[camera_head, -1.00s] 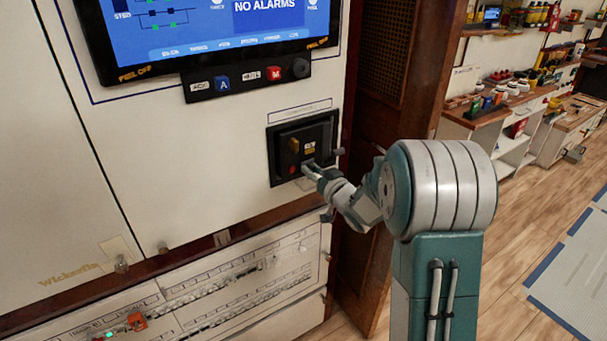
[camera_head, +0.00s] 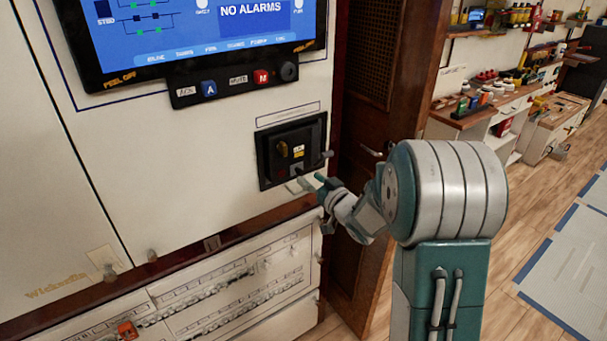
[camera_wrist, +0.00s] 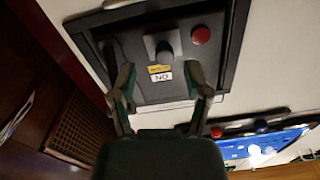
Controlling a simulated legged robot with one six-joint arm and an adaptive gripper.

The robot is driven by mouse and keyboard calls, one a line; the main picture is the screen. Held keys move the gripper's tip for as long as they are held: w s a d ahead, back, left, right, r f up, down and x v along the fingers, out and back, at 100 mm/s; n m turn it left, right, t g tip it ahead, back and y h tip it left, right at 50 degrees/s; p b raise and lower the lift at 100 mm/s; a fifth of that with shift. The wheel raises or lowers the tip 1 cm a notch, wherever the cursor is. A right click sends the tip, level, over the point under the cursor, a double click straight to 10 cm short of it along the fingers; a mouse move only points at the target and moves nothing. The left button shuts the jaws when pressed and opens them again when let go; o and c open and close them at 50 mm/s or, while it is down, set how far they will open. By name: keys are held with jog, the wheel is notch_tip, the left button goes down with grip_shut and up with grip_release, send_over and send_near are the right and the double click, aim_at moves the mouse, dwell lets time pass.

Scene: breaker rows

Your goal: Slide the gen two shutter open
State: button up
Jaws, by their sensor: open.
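A black recessed panel (camera_head: 266,165) is set in the white cabinet front, below the screen. No shutter is readable as gen two.
A screen (camera_head: 190,35) reading "NO ALARMS" hangs above, with a button strip (camera_head: 235,85) under it. A lower white panel (camera_head: 235,290) has rows of small parts and an orange piece (camera_head: 127,330). A wooden door (camera_head: 365,150) stands right; floor beyond is open.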

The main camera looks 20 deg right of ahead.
jog(key=v, duration=0.8)
jog(key=shift+s+d, duration=0.1)
jog(key=s+r+m+g+h, duration=0.2)
jog(key=s+r+g+h, duration=0.2)
jog(key=s+r+h, duration=0.3)
jog(key=s+a+g, duration=0.3)
jog(key=s+a, duration=0.1)
jog(key=s, duration=0.6)
jog(key=s+a+f+g, duration=0.1)
jog(key=s+a+g, duration=0.3)
jog(key=s, duration=0.6)
jog(key=shift+a+f+y, duration=0.15)
jog(key=shift+a+y, duration=0.2)
jog(key=shift+y, duration=0.05)
jog(key=shift+s, duration=0.1)
